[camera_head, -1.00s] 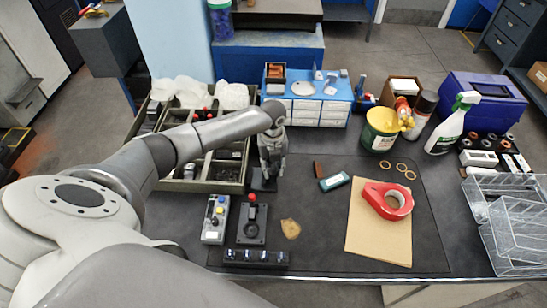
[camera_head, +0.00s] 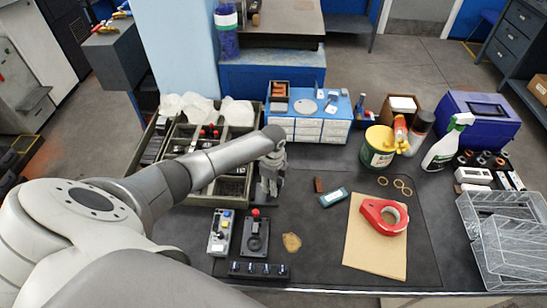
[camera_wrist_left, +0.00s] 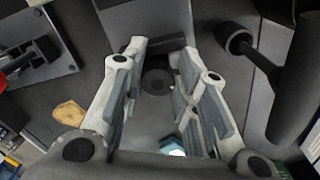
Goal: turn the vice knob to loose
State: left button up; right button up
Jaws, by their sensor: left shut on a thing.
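My left gripper (camera_head: 268,184) points down over the dark vice (camera_head: 259,199) beside the sectioned tray, in the middle of the bench. In the left wrist view, the dark round vice knob (camera_wrist_left: 157,82) lies between the fingers of the same gripper (camera_wrist_left: 158,88). The fingers are closed in on the knob from two sides. In the head view the knob is hidden by the gripper, and its turn angle cannot be told. My right gripper is in neither view.
A joystick box (camera_head: 256,238) and a button box (camera_head: 220,233) stand close in front of the vice. The sectioned tray (camera_head: 222,201) is close to its left. The mat between is mostly clear.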

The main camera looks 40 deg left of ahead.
pick_arm(q)
jog(key=shift+r+n, duration=0.1)
jog(key=shift+n, duration=0.5)
jog(key=shift+p, duration=0.35)
jog(key=o, duration=0.8)
notch_tip(320, 180, up, 12)
jog(key=shift+s, duration=0.1)
dwell(0.4)
